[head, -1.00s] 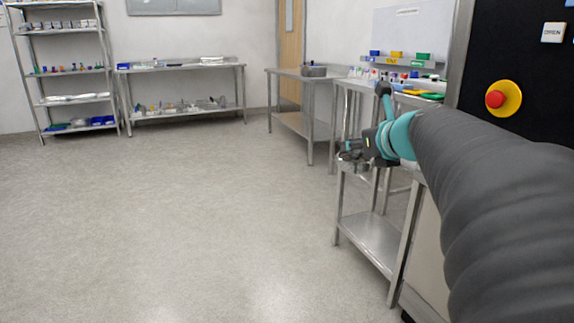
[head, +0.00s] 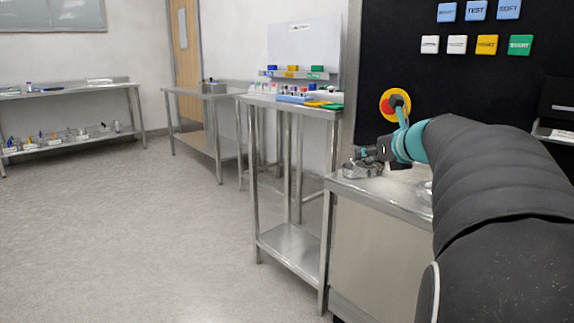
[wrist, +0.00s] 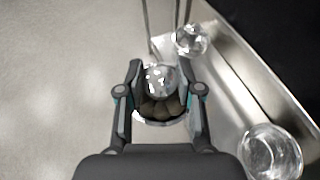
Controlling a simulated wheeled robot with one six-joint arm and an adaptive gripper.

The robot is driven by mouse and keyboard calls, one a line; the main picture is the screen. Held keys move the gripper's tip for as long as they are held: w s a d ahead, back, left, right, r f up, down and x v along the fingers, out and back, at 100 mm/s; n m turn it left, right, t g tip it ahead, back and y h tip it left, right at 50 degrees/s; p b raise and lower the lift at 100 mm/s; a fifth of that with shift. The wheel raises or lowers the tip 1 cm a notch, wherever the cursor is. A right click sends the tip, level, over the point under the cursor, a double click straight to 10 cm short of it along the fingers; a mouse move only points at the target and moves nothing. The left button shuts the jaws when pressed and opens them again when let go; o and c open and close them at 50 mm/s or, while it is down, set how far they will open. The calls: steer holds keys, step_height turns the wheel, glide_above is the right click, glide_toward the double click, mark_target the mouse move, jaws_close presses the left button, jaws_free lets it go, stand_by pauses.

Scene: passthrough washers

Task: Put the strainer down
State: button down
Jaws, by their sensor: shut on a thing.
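My gripper (head: 360,155) is at the left end of the steel counter, shut on the strainer. The strainer (head: 362,171) is a small shiny, rounded metal thing just below the fingers, at or over the counter's left edge. In the wrist view my gripper (wrist: 161,98) has its fingers on either side of the shiny strainer (wrist: 160,80). Brown lumps show between the fingers, and part of a bright rim shows below them. The fingers and wrist hide part of the strainer. I cannot tell whether it touches the counter.
The steel counter (wrist: 245,80) runs along the right of the wrist view, with a clear glassy bowl (wrist: 270,152) and a smaller shiny round thing (wrist: 191,39) on it. A red emergency button (head: 395,104) is behind my gripper. Floor lies open to the left.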

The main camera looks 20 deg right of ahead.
steer(key=w+d, duration=0.4)
steer(key=d, duration=0.5)
steer(key=shift+w+d+f+b, duration=0.1)
steer(key=shift+d+f+b, duration=0.1)
steer(key=shift+f, duration=0.95)
steer(key=shift+s+d+f+b, duration=0.15)
steer(key=shift+d+f, duration=0.1)
steer(key=shift+f, duration=0.9)
steer(key=shift+w+d+f+b, duration=0.15)
steer(key=shift+d+f, duration=0.05)
steer(key=shift+f, duration=0.95)
steer(key=shift+f, duration=0.25)
steer(key=c, duration=0.7)
jaws_free()
steer(key=shift+c, duration=0.2)
steer(key=shift+r, duration=0.1)
steer(key=shift+r, duration=0.2)
steer(key=v, duration=1.2)
